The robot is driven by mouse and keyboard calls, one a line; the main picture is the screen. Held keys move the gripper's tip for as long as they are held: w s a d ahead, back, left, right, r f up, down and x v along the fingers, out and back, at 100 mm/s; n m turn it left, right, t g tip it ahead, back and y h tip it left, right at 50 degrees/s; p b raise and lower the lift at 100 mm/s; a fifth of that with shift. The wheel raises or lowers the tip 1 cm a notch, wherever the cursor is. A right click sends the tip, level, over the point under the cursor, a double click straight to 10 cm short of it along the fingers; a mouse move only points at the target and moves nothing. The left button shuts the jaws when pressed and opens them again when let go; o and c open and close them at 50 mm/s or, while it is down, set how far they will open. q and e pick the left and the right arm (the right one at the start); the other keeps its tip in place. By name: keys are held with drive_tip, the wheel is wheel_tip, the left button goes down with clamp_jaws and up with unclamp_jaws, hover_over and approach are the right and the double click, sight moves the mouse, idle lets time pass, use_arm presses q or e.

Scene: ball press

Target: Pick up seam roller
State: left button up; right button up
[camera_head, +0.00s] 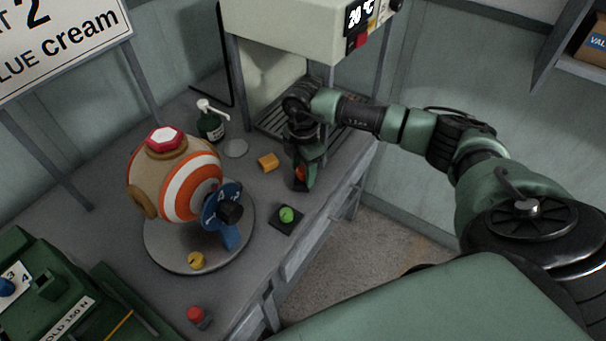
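My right gripper (303,178) points down over the back right of the grey bench, in front of the machine. A small orange-red piece (300,172) shows between its fingers; it may be the seam roller, but most of it is hidden. I cannot tell whether the fingers are closed on it or only around it. No other thing is clearly a seam roller. My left gripper is not in view.
A striped ball (178,182) with a blue dial sits on a round plate (165,248). A machine (290,30) stands behind.

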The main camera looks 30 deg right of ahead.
sight(303, 168)
clamp_jaws()
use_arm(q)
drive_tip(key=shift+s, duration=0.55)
use_arm(e)
drive_tip(key=shift+r, duration=0.15)
